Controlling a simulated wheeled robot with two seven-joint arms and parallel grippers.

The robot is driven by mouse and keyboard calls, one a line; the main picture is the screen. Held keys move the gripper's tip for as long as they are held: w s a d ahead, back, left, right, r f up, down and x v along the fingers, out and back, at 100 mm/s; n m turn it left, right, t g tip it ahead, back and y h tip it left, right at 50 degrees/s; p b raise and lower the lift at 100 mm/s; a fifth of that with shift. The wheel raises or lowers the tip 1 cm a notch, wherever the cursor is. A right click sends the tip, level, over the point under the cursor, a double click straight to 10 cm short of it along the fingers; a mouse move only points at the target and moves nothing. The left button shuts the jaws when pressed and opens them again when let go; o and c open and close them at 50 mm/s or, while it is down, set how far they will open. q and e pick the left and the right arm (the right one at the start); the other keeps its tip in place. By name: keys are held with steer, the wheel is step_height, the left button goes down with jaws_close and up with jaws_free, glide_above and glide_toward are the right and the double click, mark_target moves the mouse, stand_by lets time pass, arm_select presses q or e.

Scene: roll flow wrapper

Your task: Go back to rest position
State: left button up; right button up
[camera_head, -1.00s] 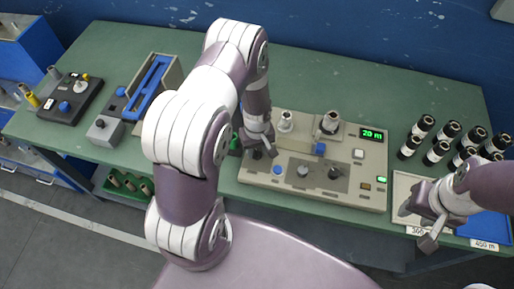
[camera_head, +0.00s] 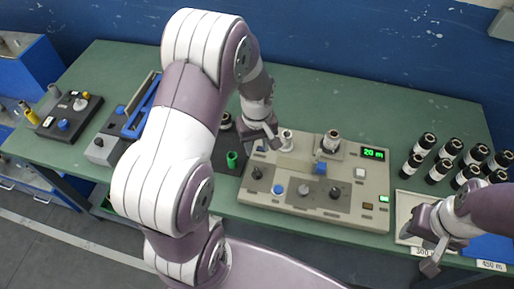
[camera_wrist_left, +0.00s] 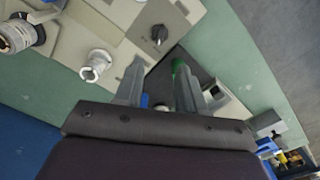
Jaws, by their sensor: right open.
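My left gripper (camera_head: 262,138) is above the left part of the beige machine (camera_head: 300,212), near its silver spindle. In the left wrist view its two fingers (camera_wrist_left: 157,85) are apart with nothing held between them. A green cylinder (camera_head: 232,159) stands on a dark pad left of the machine; in the left wrist view it is mostly hidden behind one finger. My right gripper (camera_head: 430,256) is low over the grey tray at the right, open and empty as far as I see.
The machine's green display (camera_head: 373,154) reads 20 m. Several black rolls (camera_head: 446,158) stand at the right beside the grey tray (camera_head: 408,203). A dark control box (camera_head: 66,117) and a blue-topped device (camera_head: 141,105) are at the left. The table's back strip (camera_head: 330,98) is clear.

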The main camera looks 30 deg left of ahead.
stand_by(0.3)
arm_select(q)
steer(key=s+d+r+m+t, duration=0.1)
steer(key=s+d+r+m, duration=0.4)
steer(key=s+r+m, duration=0.2)
steer(key=shift+s+r+m, duration=0.25)
steer(key=shift+s+m, duration=0.75)
steer(key=shift+s, duration=0.15)
steer(key=shift+s+d, duration=0.15)
steer(key=shift+s, duration=0.05)
steer(key=shift+w, duration=0.15)
